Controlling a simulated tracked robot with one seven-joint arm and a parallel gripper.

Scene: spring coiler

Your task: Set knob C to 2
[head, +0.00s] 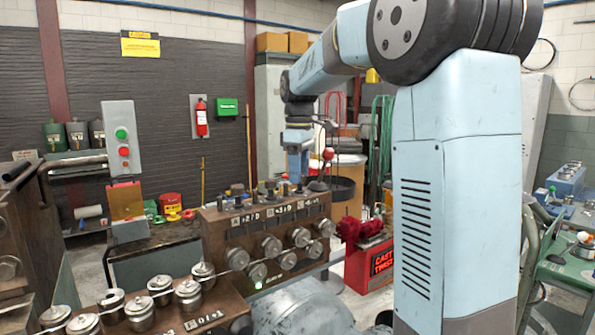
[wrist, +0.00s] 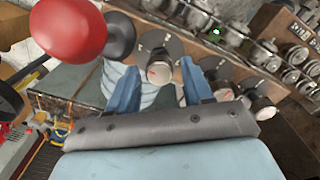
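The brown spring coiler (head: 215,225) has a row of dark knobs along its top edge. In the wrist view, one knob with a silver face and a red mark (wrist: 159,73) shows between my fingertips, with a gap to each finger. Two more knobs, the near one (wrist: 216,84) and the far one (wrist: 261,104), lie to its right. My gripper (wrist: 158,68) is open, with two blue fingers spread. In the head view my gripper hangs over the right part of the knob row. I cannot read which knob is C or its setting.
A red ball on a lever (head: 328,154) stands just right of my gripper; it looms large in the wrist view (wrist: 72,28). Silver rollers (head: 272,247) cover the coiler's front.

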